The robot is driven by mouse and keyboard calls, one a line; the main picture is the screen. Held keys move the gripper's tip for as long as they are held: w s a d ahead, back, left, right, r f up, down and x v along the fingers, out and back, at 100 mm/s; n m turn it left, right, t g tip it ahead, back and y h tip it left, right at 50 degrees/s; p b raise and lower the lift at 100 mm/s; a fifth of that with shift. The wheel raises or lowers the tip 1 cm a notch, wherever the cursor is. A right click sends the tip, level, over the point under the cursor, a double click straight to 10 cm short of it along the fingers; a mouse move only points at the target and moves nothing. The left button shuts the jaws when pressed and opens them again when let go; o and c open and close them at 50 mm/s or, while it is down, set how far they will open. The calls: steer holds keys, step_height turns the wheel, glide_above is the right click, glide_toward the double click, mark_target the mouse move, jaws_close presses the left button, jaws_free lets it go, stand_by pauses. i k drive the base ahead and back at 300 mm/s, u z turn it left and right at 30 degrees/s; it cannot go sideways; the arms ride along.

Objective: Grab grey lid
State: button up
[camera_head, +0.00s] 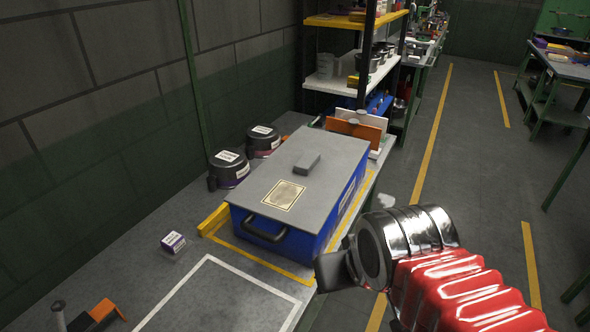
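The grey lid (322,185) lies flat on top of a blue box (288,238) on the workbench. A small grey block-shaped grip (307,163) stands up near the middle of the lid. A cream label (284,195) is on the lid's near part. My gripper (332,271) is black and sits at the end of my red and chrome arm, to the right of and nearer than the box, apart from the lid. Its fingers are seen from the side and partly hidden, so its opening cannot be made out.
Two dark round canisters (229,169) (262,141) stand left of the box by the wall. A small white and purple box (173,242) lies at left. An orange and black object (99,314) is at the near left. Orange and white panels (357,129) and shelves stand behind. A white-outlined area (222,297) is clear.

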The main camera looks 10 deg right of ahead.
mark_target(297, 186)
steer(key=u, duration=4.3)
steer(key=k, duration=1.25)
